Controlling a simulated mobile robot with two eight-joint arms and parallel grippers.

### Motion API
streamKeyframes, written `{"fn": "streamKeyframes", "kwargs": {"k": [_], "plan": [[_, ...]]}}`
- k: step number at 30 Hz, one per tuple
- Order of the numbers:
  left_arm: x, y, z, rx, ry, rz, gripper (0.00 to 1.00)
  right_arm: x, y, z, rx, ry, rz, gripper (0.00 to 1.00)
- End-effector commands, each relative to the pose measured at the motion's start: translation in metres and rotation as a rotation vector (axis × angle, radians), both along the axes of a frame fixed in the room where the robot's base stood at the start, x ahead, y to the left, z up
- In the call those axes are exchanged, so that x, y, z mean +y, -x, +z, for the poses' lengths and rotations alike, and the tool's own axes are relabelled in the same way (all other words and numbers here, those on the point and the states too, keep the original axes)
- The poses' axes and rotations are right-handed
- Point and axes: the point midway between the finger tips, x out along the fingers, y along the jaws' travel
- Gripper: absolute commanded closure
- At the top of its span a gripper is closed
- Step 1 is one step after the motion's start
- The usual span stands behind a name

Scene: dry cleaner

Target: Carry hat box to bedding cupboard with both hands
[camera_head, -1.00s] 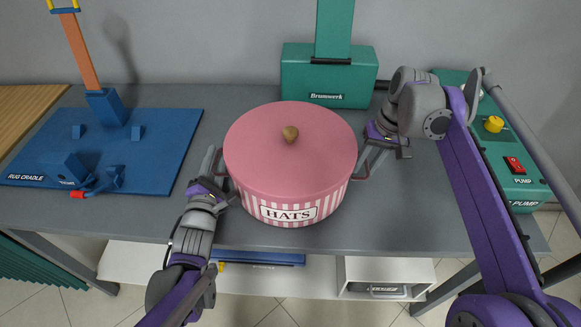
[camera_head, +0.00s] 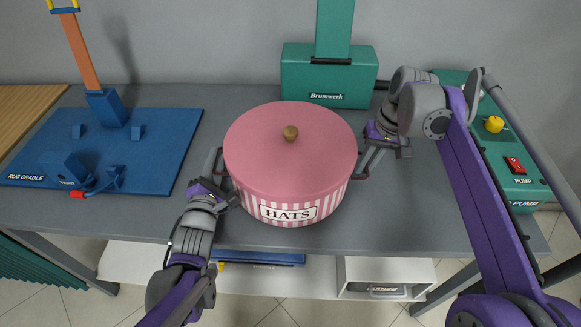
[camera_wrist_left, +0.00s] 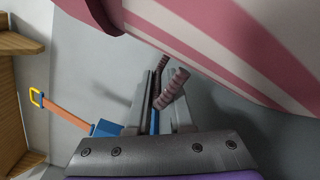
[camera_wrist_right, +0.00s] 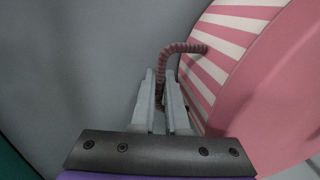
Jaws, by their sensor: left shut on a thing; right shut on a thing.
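The hat box (camera_head: 290,160) is round, with a pink lid, a brown knob and a pink-and-white striped side with a HATS label. It is upright at the middle of the grey table; I cannot tell whether it touches the top. My left gripper (camera_head: 220,174) is at its left side, shut on a rope-like handle (camera_wrist_left: 172,88) in the left wrist view. My right gripper (camera_head: 364,165) is at its right side, shut on the other handle (camera_wrist_right: 180,48) in the right wrist view. No bedding cupboard is identifiable.
A blue rug cradle board (camera_head: 165,150) with an orange post lies left on the grey table (camera_head: 420,215). A green pump unit (camera_head: 515,165) is at right. White shelving (camera_head: 135,262) shows below the table.

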Motion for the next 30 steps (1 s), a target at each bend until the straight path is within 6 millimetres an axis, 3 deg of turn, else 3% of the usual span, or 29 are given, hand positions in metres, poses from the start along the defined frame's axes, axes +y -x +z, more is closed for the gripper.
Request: {"fn": "streamKeyframes", "kwargs": {"k": [23, 30], "plan": [[0.001, 0.0, 0.001, -0.001, 0.002, 0.003, 1.0, -0.003, 0.0, 0.001, -0.002, 0.005, -0.002, 1.0], [0.002, 0.002, 0.015, -0.005, 0.002, 0.003, 1.0, -0.003, 0.002, 0.015, -0.007, 0.006, -0.002, 1.0]]}}
